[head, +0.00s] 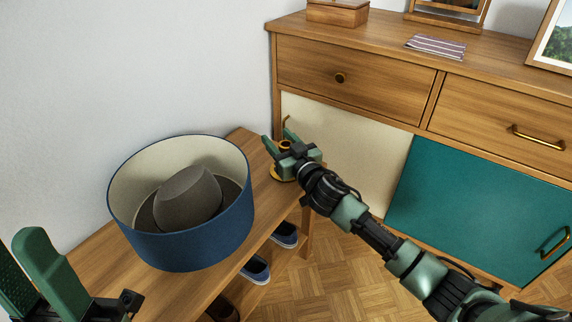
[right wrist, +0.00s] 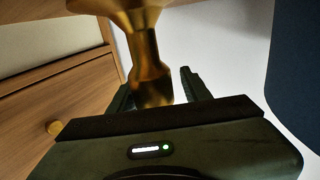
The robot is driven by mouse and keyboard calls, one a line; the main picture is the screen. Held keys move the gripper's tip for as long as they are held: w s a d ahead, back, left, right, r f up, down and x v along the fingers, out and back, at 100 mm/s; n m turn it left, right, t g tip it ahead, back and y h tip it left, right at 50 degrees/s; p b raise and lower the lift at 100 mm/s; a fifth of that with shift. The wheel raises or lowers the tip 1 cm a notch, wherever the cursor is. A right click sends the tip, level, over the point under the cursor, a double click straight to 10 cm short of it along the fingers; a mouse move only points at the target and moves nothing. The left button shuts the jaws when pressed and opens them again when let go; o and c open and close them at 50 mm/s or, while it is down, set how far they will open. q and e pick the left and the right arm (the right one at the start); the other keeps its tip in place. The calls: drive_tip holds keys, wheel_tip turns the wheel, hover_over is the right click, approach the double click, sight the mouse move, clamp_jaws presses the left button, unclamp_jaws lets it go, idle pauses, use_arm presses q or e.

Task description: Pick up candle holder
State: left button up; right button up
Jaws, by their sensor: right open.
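The gold candle holder (head: 283,172) stands near the far right end of the wooden bench, partly hidden by my right gripper (head: 277,140). In the right wrist view the shiny gold stem of the candle holder (right wrist: 148,60) lies between the open fingers of my right gripper (right wrist: 157,88). A gap shows on the right side of the stem. Contact on the left side cannot be told. My left gripper (head: 28,262) is at the lower left of the head view, open and empty, away from the candle holder and partly cut off.
A blue round box (head: 190,240) with a grey hat (head: 188,200) in it takes up the middle of the bench (head: 242,139). Shoes (head: 256,269) sit on the shelf below. A wooden sideboard (head: 340,55) stands close behind the bench end. A white wall (head: 130,60) borders the left.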

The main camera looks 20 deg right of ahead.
clamp_jaws()
idle(1.2)
